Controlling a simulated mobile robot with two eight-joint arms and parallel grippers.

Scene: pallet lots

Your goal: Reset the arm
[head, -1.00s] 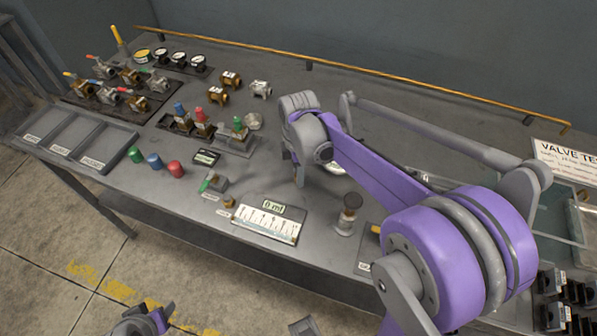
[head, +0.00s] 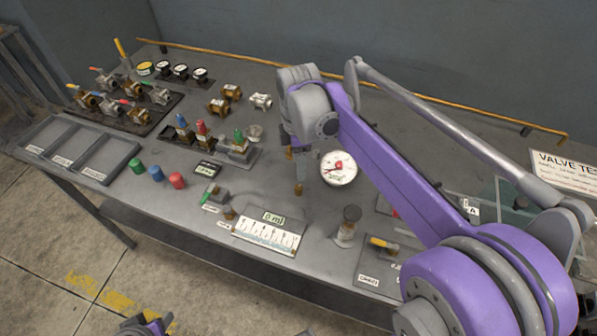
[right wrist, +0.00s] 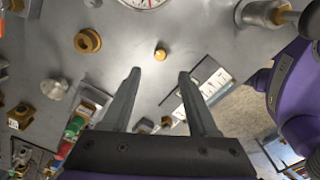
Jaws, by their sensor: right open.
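My right arm, purple and grey, reaches across the workbench from the right in the head view. Its gripper (head: 298,180) points down over the middle of the bench, left of a round white gauge (head: 339,168). In the right wrist view the two fingers (right wrist: 160,77) are apart with nothing between them. A small brass fitting (right wrist: 160,53) shows beyond the fingertips. Part of my left arm's end (head: 147,326) shows at the bottom edge of the head view; its jaws cannot be made out.
A metal bench (head: 330,222) holds valves on a rack, three caps, a three-part tray (head: 78,148), and a scale panel (head: 267,236). A stamp-like plunger (head: 348,222) and a plate with a yellow-handled valve (head: 383,243) stand near the front. A rail runs along the back.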

